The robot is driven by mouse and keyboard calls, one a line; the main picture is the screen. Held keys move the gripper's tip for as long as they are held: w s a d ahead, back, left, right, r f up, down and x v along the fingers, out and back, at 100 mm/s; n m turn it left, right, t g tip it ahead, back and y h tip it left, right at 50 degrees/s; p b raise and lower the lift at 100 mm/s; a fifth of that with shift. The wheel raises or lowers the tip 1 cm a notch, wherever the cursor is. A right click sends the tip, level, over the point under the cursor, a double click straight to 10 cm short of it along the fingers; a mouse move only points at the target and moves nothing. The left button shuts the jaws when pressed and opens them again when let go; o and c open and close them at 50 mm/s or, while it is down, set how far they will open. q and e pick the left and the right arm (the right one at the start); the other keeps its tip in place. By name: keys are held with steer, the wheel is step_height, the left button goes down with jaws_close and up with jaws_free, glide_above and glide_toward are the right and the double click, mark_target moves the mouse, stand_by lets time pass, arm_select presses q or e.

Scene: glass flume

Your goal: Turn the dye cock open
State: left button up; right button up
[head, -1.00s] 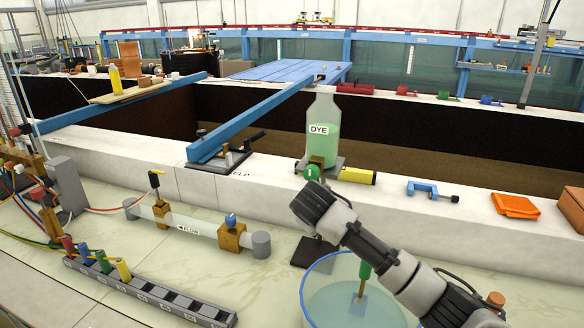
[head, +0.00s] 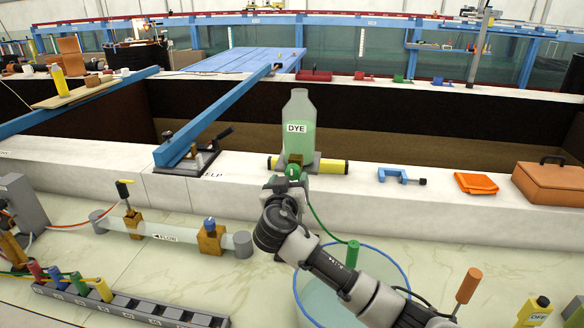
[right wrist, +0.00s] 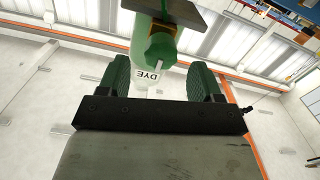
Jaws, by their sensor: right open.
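The dye bottle (head: 299,130), with green liquid and a DYE label, stands on the white ledge. The green knob of the dye cock (head: 292,172) sits on a brass body at the bottle's foot. My right gripper (head: 287,186) is just in front of and below the knob. In the right wrist view, the open fingers (right wrist: 160,80) stand on either side of the line to the green knob (right wrist: 160,48), with a gap between them. The knob appears just beyond the fingertips; I cannot tell whether they touch. My left gripper is not in view.
A yellow cylinder (head: 334,167) lies behind the cock. A blue clamp (head: 398,175), orange cloth (head: 476,183) and brown case (head: 548,184) lie right on the ledge. A blue-rimmed clear tub (head: 313,300) stands below my right arm. A clear flow tube (head: 165,231) is at left.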

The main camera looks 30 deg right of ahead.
mark_target(292, 175)
steer(key=shift+p+x, duration=0.55)
steer(key=shift+x, duration=1.9)
steer(key=c, duration=0.9)
